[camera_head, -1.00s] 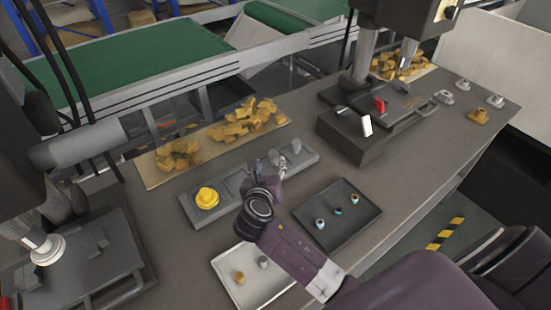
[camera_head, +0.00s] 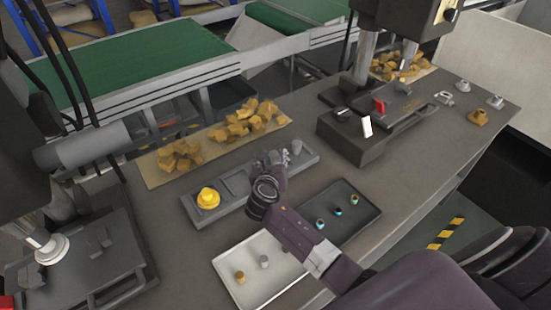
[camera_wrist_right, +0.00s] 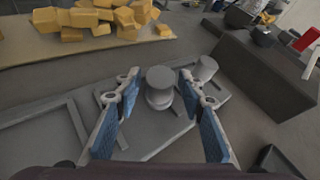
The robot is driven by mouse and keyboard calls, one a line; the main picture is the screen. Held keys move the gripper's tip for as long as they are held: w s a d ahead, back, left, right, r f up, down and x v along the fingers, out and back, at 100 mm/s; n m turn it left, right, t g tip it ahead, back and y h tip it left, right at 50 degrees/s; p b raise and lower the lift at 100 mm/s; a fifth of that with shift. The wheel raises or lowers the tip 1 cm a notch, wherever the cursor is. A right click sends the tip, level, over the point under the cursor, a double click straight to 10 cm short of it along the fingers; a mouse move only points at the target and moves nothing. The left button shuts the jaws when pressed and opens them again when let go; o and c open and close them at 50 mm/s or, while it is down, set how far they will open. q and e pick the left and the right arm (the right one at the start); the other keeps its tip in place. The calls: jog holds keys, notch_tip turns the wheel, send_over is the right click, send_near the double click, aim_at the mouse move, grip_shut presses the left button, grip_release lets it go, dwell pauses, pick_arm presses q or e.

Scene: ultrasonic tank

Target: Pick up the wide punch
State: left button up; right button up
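A grey punch with a wide round head (camera_wrist_right: 160,78) stands upright in the grey holder (camera_wrist_right: 60,135) in the right wrist view. A second grey punch (camera_wrist_right: 205,68) stands just behind it to the right; it also shows in the head view (camera_head: 297,145). My right gripper (camera_wrist_right: 160,88) is open, with one blue-padded finger on each side of the wide punch and gaps to it. In the head view my right gripper (camera_head: 274,162) is over the right half of the holder (camera_head: 188,208) and hides the wide punch. My left gripper is out of view.
A yellow part (camera_head: 208,198) sits at the holder's left end. A black tray (camera_head: 362,217) and a white tray (camera_head: 236,292) with small parts lie in front. Brass-coloured blocks (camera_head: 240,128) lie behind. A press (camera_head: 365,128) stands to the right.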

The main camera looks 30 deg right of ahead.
grip_shut()
jog(key=shift+r, duration=0.5)
notch_tip(320, 180, up, 18)
jog(key=r, duration=0.1)
jog(key=m+g+p, duration=0.3)
jog(key=m+p, duration=0.2)
jog(key=p, duration=0.2)
send_over(274, 152)
jog(key=a, duration=0.2)
jog(key=shift+h, duration=0.3)
jog(key=f, duration=1.1)
jog(key=shift+s+f, duration=0.2)
jog(key=shift+s, duration=0.1)
notch_tip(274, 152, down, 2)
jog(key=shift+s+f+b, duration=0.1)
jog(key=shift+f+b, duration=0.1)
jog(key=shift+b, duration=0.65)
notch_tip(274, 152, down, 5)
jog(key=b, duration=0.7)
jog(key=shift+f, duration=0.1)
